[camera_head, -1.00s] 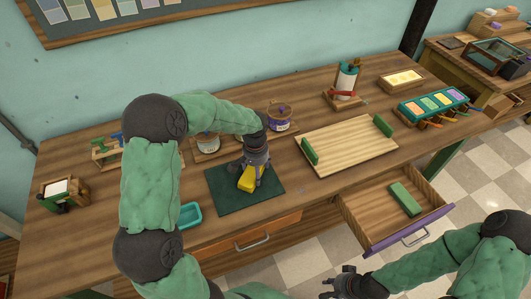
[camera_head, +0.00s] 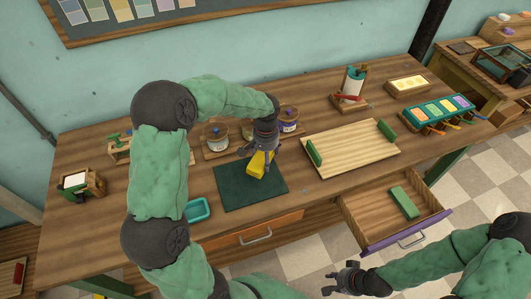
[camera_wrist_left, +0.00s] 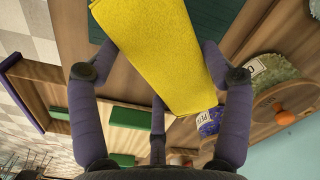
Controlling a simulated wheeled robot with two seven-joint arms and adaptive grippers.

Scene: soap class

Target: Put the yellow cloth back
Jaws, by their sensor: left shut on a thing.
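The yellow cloth (camera_head: 258,163) is a folded, block-like piece over the back part of the dark green mat (camera_head: 236,190). My left gripper (camera_head: 262,150) is shut on it from above. In the left wrist view the cloth (camera_wrist_left: 155,45) sits between the fingers, and part of the mat (camera_wrist_left: 210,15) shows behind it. The cloth seems raised above the mat; the exact gap is unclear. My right gripper (camera_head: 343,279) is low in front of the table, with its fingers apart and nothing visible between them.
An open drawer (camera_head: 440,221) with a green block (camera_head: 404,202) juts out at front right. A wooden board with green ends (camera_head: 350,148) lies right of the mat. Jars (camera_head: 215,138) stand behind it, and a teal dish (camera_head: 197,210) sits left.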

